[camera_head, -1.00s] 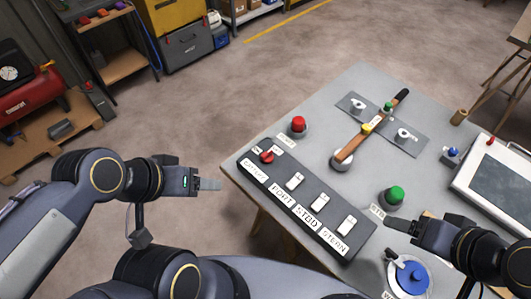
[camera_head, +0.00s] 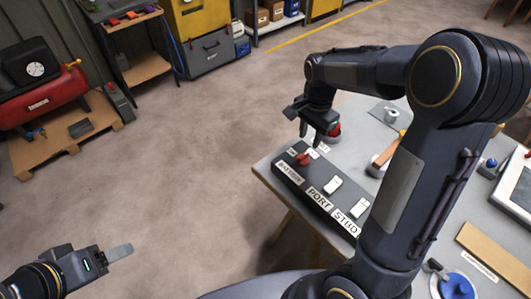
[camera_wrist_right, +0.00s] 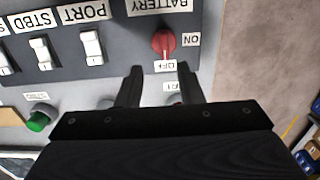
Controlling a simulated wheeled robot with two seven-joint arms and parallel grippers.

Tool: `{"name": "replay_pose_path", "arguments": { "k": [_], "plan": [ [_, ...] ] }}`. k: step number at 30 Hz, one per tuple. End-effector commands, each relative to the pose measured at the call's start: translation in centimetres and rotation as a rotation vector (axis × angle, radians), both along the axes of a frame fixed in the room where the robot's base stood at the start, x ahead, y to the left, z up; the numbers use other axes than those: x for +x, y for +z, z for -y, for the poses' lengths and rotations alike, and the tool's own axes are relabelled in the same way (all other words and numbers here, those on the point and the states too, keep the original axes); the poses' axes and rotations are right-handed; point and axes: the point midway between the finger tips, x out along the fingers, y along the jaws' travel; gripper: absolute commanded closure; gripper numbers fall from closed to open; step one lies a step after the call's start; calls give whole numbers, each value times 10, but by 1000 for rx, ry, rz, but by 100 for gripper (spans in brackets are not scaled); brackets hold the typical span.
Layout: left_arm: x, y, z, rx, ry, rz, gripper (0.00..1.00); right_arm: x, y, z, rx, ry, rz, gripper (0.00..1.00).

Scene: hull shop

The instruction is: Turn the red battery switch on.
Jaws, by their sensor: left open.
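The red battery switch (camera_head: 303,159) sits at the far left end of the dark switch panel (camera_head: 322,194). In the right wrist view the red knob (camera_wrist_right: 163,42) has an ON label to its right and an OFF label on its gripper side. Its handle points toward OFF. My right gripper (camera_head: 310,133) hangs above and just behind the switch, apart from it. In the wrist view its fingers (camera_wrist_right: 160,82) are spread with nothing held, short of the knob. My left gripper (camera_head: 121,250) is open and empty, low at the left, away from the bench.
White PORT and STBD rocker switches (camera_head: 333,185) share the panel. A red button (camera_head: 333,132) stands close behind my right gripper. A blue knob (camera_head: 456,287) is at lower right. My right arm hides much of the bench.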

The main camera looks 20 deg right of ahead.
Motion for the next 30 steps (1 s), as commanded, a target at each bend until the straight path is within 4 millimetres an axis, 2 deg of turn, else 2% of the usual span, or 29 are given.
{"name": "replay_pose_path", "arguments": {
  "k": [5,12,18,29,30],
  "plan": [
    [0,0,0,0,0,0,38,5,-15,2,-18,-26,-13,66],
    [0,1,0,0,0,0,38,4,-54,2,-17,-23,-15,66],
    [0,2,0,0,0,0,38,4,-77,2,-17,-22,-11,66],
    [0,2,0,0,0,0,38,4,-83,1,-16,-21,-9,66],
    [0,2,0,0,0,0,38,4,-83,1,-16,-21,-9,72]
  ]
}}
